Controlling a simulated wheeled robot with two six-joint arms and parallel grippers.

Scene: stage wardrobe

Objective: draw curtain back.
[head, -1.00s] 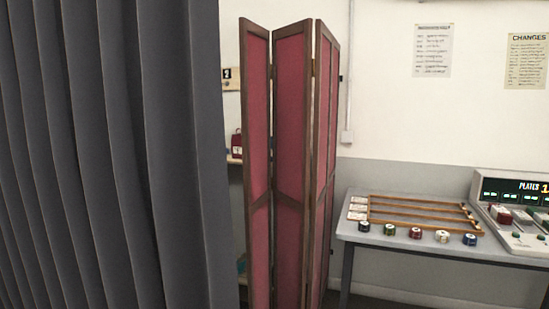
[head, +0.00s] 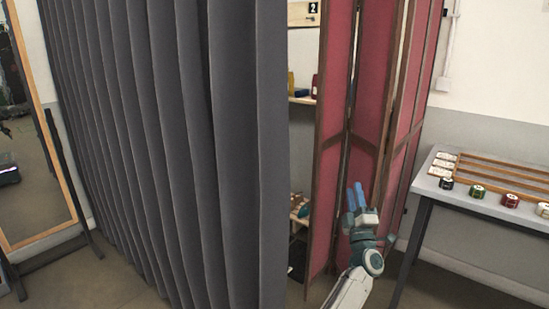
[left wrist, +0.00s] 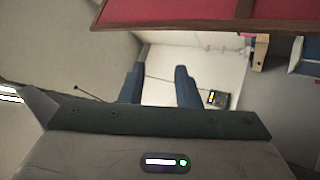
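The grey pleated curtain (head: 170,140) hangs in the left half of the head view. Its right edge hangs straight down, left of the red folding screen. My left gripper (head: 356,196) is right of that edge, in front of the screen, and apart from the curtain in the picture. In the left wrist view its two blue fingers (left wrist: 159,86) stand apart with nothing between them. I cannot make out the curtain in the left wrist view. My right gripper is not in view.
The red folding screen (head: 385,80) stands behind my left gripper and also shows in the wrist view (left wrist: 190,12). Shelves (head: 300,100) show between curtain and screen. A grey table (head: 480,205) with small reels is at right. A wood-framed mirror (head: 30,150) stands at left.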

